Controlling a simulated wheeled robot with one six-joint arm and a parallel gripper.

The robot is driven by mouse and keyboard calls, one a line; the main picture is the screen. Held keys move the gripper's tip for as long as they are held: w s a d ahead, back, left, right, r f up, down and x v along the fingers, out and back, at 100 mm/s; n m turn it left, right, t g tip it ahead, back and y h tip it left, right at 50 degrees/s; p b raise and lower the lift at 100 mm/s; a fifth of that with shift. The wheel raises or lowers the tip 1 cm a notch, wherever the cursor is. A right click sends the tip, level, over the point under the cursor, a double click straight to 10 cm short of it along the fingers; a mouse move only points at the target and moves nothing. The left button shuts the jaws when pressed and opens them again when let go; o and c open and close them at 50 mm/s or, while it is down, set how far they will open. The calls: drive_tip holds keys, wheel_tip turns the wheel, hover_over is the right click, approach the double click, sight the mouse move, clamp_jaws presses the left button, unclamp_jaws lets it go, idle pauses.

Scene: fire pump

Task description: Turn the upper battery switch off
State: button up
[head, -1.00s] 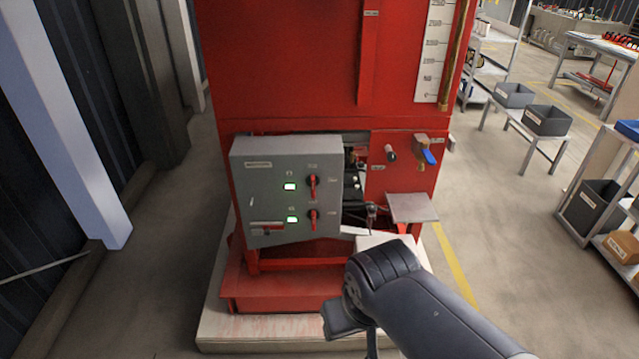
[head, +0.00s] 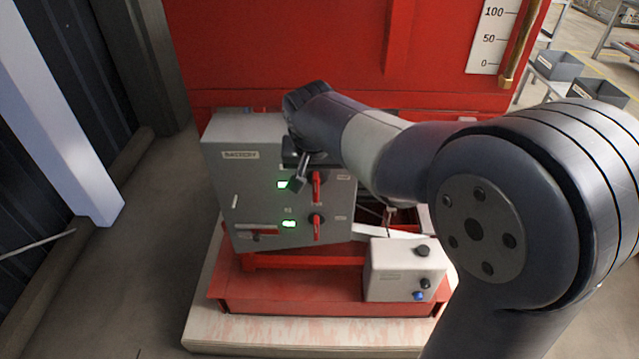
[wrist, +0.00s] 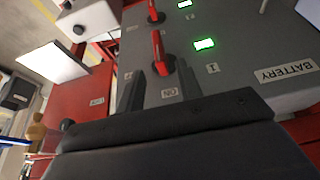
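The upper battery switch (head: 317,186) is a red handle on a dark round base, standing upright on the face of the grey battery box (head: 222,178). A lit green lamp is beside it. In the wrist view, which is turned over, the switch (wrist: 157,50) lies just beyond the dark fingers, with an ON label near them. My gripper (head: 297,182) is at the upper part of the box, close to the switch's left in the head view. In the wrist view my gripper (wrist: 146,88) shows short dark finger parts; their gap and any contact are unclear.
The lower red switch (head: 316,226) is right below, with its own green lamp (head: 288,224). A small white box with knobs (head: 400,270) stands at the lower right on the red base (head: 290,293). The red cabinet wall (head: 300,50) rises behind the battery box.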

sight(316, 189)
drive_tip(key=p+x, duration=0.1)
drive_tip(key=x, duration=0.8)
drive_tip(key=shift+f, duration=0.25)
clamp_jaws()
